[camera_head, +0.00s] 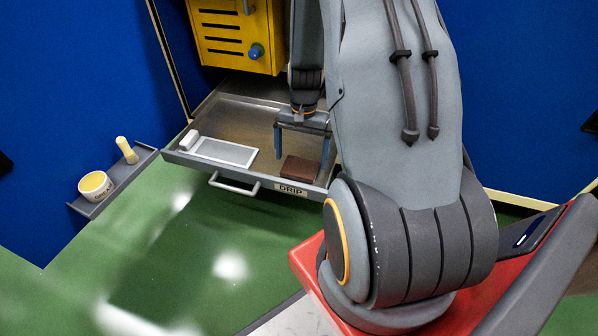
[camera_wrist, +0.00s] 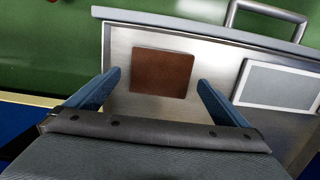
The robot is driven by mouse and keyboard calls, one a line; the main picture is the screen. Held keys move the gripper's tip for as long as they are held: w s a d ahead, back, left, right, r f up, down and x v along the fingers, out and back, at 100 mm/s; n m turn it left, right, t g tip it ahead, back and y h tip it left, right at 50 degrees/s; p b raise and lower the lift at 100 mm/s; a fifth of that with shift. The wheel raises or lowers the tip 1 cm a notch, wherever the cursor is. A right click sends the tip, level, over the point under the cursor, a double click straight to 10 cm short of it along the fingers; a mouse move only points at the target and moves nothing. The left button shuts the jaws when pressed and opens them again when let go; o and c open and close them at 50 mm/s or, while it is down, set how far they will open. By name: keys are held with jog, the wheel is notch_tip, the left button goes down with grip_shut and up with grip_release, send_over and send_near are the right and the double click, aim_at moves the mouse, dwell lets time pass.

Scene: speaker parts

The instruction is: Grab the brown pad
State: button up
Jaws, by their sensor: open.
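The brown pad (camera_head: 300,169) is a flat, dark brown square lying in the grey metal drawer tray (camera_head: 318,183), near its front wall. It also shows in the wrist view (camera_wrist: 163,73), ahead of the fingertips and between their lines. My gripper (camera_head: 303,148) is open and empty above the tray, just behind and over the pad in the head view. Its two blue fingers (camera_wrist: 160,82) stand apart on either side of the pad in the wrist view. Whether they touch the tray cannot be told. My arm hides the tray's right end in the head view.
A white-framed grey panel (camera_head: 228,152) with a white block (camera_head: 189,139) lies left in the tray. The tray's front has a handle (camera_head: 234,187) and a DRIP label. A yellow cabinet (camera_head: 237,35) hangs above. A side shelf (camera_head: 122,181) holds a bowl (camera_head: 95,186) and a yellow-handled item (camera_head: 126,150).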

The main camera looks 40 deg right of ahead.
aim_at(300, 167)
notch_tip(300, 167, down, 3)
jog(key=shift+a+b, duration=0.1)
jog(key=shift+b, duration=0.65)
jog(key=shift+r, duration=0.1)
jog(key=c, duration=0.9)
